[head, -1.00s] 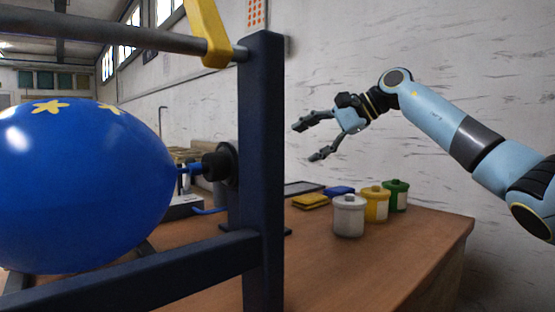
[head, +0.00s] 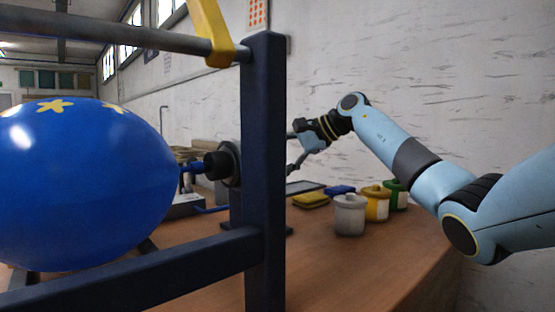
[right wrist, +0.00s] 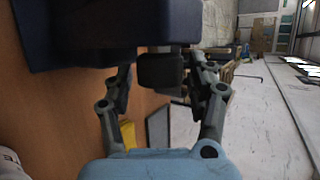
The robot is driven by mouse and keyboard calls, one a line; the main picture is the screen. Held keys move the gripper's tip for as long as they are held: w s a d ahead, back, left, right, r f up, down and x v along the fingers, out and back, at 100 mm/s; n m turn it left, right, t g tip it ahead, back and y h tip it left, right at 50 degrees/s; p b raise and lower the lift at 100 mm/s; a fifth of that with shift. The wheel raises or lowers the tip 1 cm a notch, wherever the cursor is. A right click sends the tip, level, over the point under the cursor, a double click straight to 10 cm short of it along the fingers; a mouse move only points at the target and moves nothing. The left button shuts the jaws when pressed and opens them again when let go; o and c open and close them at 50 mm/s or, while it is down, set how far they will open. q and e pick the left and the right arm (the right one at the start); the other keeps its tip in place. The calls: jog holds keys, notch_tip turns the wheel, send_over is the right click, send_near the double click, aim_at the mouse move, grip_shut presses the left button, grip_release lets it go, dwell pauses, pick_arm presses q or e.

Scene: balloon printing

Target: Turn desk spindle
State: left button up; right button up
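A blue balloon (head: 85,185) with yellow stars sits at the left of the head view. In the right wrist view, a dark block-like knob (right wrist: 160,72) at the frame lies between the open fingers, with small gaps visible; contact is unclear. My left gripper is not in view.
A wooden desk (head: 370,265) holds a grey jar (head: 349,216), a yellow jar (head: 376,204), a green jar (head: 397,195) and a yellow pad (head: 310,200). A grey bar (head: 120,35) with a yellow piece (head: 213,35) crosses above the balloon. The wall is behind.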

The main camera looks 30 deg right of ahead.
jog(key=c, duration=0.9)
jog(key=shift+r, duration=0.1)
jog(key=shift+r+g+p, duration=0.2)
jog(key=shift+g+p, duration=0.6)
jog(key=shift+p, duration=0.1)
jog(key=shift+m+g+h+p, duration=0.4)
jog(key=shift+g+p, duration=0.35)
jog(key=shift+g, duration=0.25)
jog(key=shift+f+g, duration=0.1)
jog(key=shift+g, duration=0.5)
jog(key=shift+f+m+g+h, duration=0.15)
jog(key=shift+m+g+h, duration=0.2)
jog(key=shift+g, duration=0.45)
